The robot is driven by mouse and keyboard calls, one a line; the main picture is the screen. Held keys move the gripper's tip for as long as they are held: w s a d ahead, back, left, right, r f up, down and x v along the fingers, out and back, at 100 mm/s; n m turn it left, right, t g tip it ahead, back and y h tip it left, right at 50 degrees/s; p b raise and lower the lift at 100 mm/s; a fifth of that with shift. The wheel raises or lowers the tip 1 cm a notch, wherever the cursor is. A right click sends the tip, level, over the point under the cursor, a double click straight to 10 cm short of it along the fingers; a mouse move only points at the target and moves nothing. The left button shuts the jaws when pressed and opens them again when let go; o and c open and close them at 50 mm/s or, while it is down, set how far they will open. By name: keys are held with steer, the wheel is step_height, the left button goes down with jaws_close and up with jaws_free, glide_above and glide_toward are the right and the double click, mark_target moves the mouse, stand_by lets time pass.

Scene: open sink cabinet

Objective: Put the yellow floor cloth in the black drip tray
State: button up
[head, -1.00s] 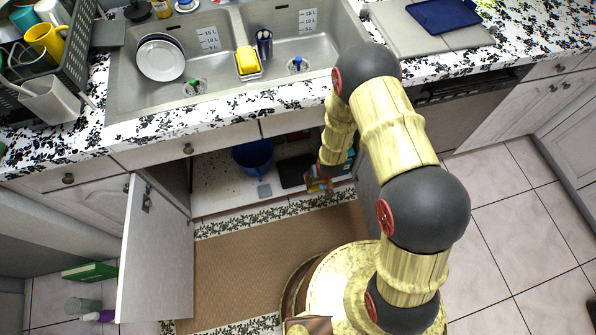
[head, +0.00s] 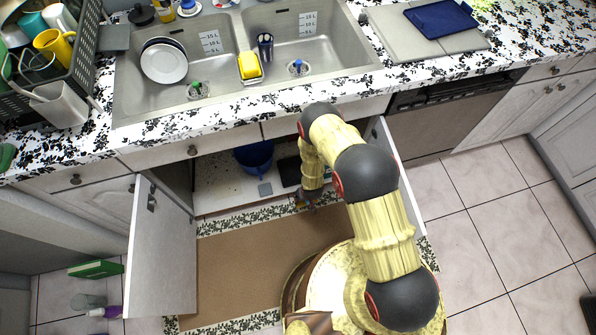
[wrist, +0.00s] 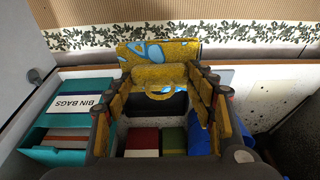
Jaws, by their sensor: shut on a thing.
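My gripper (wrist: 160,82) is shut on the yellow floor cloth (wrist: 156,52), a folded yellow piece with light blue patches between the fingertips in the wrist view. In the head view my gripper (head: 305,198) is at the front edge of the open cabinet, and the cloth there is too small to make out clearly. The black drip tray (head: 289,171) lies on the cabinet floor just behind my gripper, partly hidden by my arm. A dark patch, seemingly the tray (wrist: 172,104), shows below the cloth in the wrist view, mostly covered by it and the fingers.
A blue bucket (head: 254,157) stands left of the tray, with a grey square (head: 265,189) before it. In the wrist view a teal bin bags box (wrist: 80,112) is at left, and red (wrist: 142,139) and green (wrist: 174,139) boxes are below. An open door (head: 160,245) stands at left.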

steer(key=w+a+f, duration=0.1)
steer(key=w, duration=0.4)
steer(key=b, duration=0.7)
glide_toward(299, 174)
steer(key=shift+w+a+f, duration=0.15)
steer(key=shift+w+f, duration=0.1)
steer(key=shift+w, duration=0.1)
steer(key=shift+w+f, duration=0.3)
step_height(299, 174, down, 3)
steer(key=shift+f+b, duration=0.15)
steer(key=shift+b, duration=0.7)
steer(key=o, duration=0.9)
steer(key=shift+o, duration=0.5)
